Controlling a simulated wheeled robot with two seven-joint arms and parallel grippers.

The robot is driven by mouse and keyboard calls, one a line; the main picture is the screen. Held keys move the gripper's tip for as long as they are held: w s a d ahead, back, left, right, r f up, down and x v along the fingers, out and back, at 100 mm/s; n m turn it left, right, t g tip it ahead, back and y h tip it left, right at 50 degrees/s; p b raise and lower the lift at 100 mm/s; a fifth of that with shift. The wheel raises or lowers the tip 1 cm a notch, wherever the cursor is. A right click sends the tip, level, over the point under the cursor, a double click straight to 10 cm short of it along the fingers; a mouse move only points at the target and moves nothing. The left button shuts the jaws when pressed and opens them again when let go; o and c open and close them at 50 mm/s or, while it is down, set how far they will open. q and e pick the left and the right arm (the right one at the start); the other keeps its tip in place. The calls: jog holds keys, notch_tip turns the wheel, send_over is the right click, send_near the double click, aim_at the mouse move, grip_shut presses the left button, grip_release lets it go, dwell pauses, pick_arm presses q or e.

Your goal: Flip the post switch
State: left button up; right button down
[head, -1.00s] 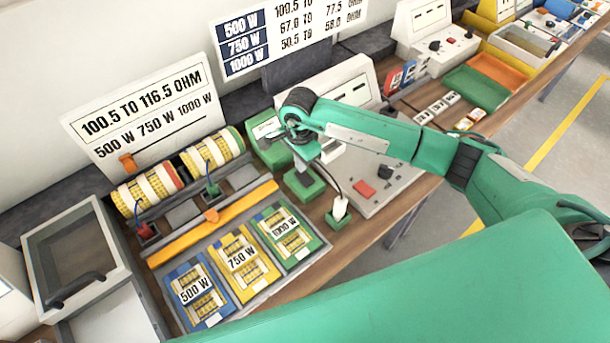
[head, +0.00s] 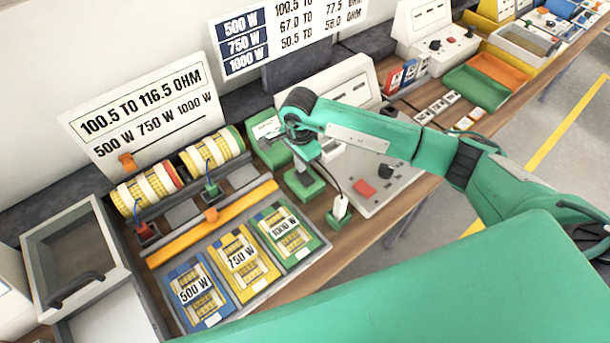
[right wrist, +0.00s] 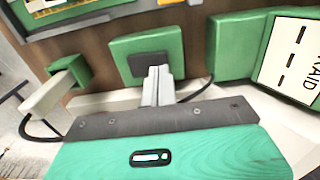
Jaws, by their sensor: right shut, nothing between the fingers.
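A green block (head: 304,186) with a dark top, which I take for the post switch, stands on the bench between the green box and the grey panel. In the right wrist view its green face (right wrist: 124,72) and dark square pad (right wrist: 147,65) lie directly beyond my fingertips. My right gripper (head: 301,168) is above the block, pointing down. In the right wrist view its pale fingers (right wrist: 158,72) are together, empty, and overlap the dark pad. I cannot tell whether they touch it. The fingers hide part of the pad. My left gripper is out of view.
A white plug in a green holder (head: 338,221) stands close to the right, with a dark cable. A green box (head: 267,153) is behind. A grey panel with a red button (head: 364,188) is to the right. Wattage trays (head: 240,262) and yellow coils are to the left.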

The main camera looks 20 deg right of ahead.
jog(key=shift+f+b, duration=0.7)
jog(key=shift+f, duration=0.05)
dwell(0.3)
jog(key=shift+r+p, duration=1.2)
jog(key=shift+r, duration=2.35)
jog(key=shift+s+f, duration=0.1)
